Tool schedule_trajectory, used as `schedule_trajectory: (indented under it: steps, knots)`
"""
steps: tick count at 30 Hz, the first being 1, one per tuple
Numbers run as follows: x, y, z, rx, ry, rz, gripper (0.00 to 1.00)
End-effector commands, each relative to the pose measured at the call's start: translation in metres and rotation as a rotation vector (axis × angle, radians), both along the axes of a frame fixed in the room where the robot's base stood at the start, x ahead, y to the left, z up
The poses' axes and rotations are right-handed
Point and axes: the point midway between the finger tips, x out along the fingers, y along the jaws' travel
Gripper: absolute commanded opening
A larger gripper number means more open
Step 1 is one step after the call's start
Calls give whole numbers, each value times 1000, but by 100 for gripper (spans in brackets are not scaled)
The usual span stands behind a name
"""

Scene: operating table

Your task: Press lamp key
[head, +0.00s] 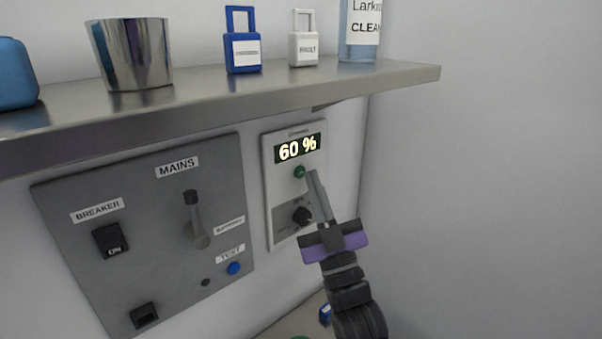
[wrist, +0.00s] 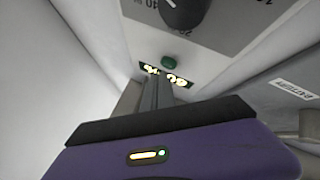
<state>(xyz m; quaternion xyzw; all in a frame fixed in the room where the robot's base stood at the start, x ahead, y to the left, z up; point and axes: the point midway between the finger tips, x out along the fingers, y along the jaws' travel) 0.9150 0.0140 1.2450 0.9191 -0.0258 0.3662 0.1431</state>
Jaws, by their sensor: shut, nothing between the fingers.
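A light grey wall panel (head: 282,232) carries a lit display (head: 298,148) reading 60 %. Below the display is a small round green key (head: 299,171), and lower down a black knob (head: 302,215). My gripper (head: 312,174) is shut and empty, its fingertips just right of the green key in the head view. In the wrist view the green key (wrist: 168,62) shows just beyond the fingertips (wrist: 158,82), with the display (wrist: 178,80) partly behind them. I cannot tell whether the fingertips touch the panel.
A dark grey panel (head: 150,240) at left bears a breaker switch (head: 110,240), a mains lever (head: 196,220) and a blue test button (head: 233,268). A metal shelf (head: 200,98) above holds a steel cup (head: 132,55), two padlocks and a bottle (head: 360,30). Bare wall lies right.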

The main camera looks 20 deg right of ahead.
Motion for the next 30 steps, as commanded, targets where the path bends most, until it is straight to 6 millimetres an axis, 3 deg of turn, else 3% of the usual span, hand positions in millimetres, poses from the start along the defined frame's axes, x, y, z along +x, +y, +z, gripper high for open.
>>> schedule_trajectory:
  steps: [30]
  knots:
    - [9, 4, 0, 0, 0, 0, 0]
